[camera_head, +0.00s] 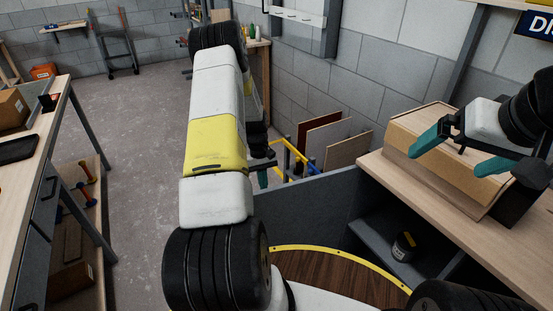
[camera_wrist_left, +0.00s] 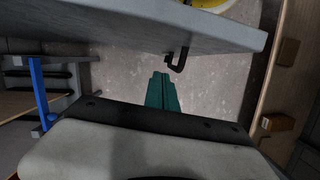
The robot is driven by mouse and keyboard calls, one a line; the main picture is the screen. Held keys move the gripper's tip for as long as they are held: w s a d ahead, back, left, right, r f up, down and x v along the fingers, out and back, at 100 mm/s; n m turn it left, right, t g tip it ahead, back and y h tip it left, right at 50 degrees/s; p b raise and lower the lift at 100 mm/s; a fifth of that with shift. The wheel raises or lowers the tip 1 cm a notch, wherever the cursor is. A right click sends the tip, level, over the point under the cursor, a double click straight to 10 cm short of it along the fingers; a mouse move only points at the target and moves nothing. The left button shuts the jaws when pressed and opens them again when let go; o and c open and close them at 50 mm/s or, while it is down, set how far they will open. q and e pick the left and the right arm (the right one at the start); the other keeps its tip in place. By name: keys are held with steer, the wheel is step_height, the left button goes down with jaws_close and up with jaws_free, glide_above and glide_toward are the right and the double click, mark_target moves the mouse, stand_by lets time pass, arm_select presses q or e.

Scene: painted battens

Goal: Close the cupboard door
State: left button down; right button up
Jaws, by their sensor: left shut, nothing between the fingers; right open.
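The cupboard door (camera_head: 312,212) is a grey panel standing open, swung out from the cupboard (camera_head: 450,220) under the right-hand worktop. In the left wrist view the door (camera_wrist_left: 120,35) crosses the top, with a black hooked handle (camera_wrist_left: 179,61) on its face. My left gripper (camera_head: 263,178) is mostly hidden behind its own arm, on the far side of the door. In the left wrist view its teal fingers (camera_wrist_left: 161,90) are shut and empty, pointing at the door close to the handle; contact cannot be told. My right gripper (camera_head: 461,153) is open above a cardboard box.
The cardboard box (camera_head: 440,160) sits on the worktop (camera_head: 405,188). A dark can (camera_head: 404,246) stands inside the open cupboard. Boards (camera_head: 345,150) and a yellow-and-blue frame (camera_head: 290,158) stand by the wall beyond the door. A workbench (camera_head: 45,130) is at left; the floor between is clear.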

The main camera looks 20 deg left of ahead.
mark_target(267, 195)
arm_select(q)
steer(key=shift+s+d+f, duration=0.2)
steer(key=shift+s+d, duration=1.15)
steer(key=shift+s, duration=0.25)
